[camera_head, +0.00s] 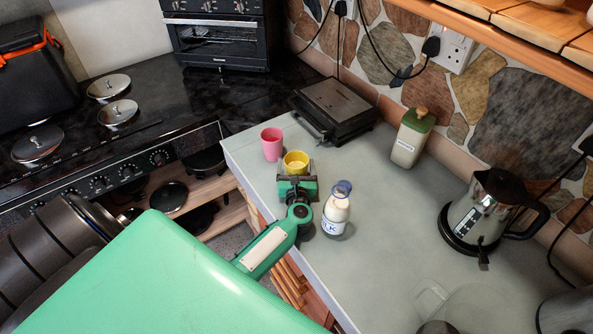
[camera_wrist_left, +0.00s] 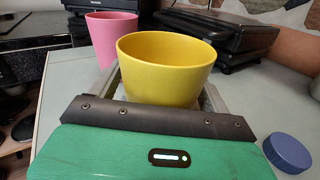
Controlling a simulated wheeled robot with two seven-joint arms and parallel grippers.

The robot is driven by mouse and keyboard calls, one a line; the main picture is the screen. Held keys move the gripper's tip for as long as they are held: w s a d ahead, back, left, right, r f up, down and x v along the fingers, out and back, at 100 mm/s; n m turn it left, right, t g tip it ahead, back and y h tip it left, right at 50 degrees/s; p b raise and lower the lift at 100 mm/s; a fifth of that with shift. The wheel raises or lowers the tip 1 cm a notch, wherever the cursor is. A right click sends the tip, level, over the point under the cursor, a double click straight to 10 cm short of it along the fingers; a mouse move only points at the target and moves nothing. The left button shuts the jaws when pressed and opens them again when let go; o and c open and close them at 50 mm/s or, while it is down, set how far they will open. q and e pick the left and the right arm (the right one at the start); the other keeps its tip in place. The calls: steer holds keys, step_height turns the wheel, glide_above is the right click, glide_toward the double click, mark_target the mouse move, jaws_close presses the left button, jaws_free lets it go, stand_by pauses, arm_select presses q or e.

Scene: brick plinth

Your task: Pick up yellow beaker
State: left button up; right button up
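The yellow beaker (camera_head: 296,162) stands upright on the grey counter (camera_head: 385,205), close to its left edge. It fills the middle of the left wrist view (camera_wrist_left: 165,70). My left gripper (camera_head: 297,178) is low over the counter, at the beaker's near side. Its fingers are spread, one on each side of the beaker, as the left wrist view (camera_wrist_left: 165,95) shows. The beaker's lower part is hidden behind the gripper, and contact with the fingers cannot be made out. My right gripper is not in view.
A pink cup (camera_head: 272,144) stands just left of and behind the beaker. A milk bottle with a blue cap (camera_head: 336,212) is close to my left gripper's right. A black grill (camera_head: 333,108) sits behind. A green bottle (camera_head: 411,138) and kettle (camera_head: 484,210) stand farther right.

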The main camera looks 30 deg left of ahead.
arm_select(q)
steer(key=c, duration=0.9)
steer(key=shift+r, duration=0.15)
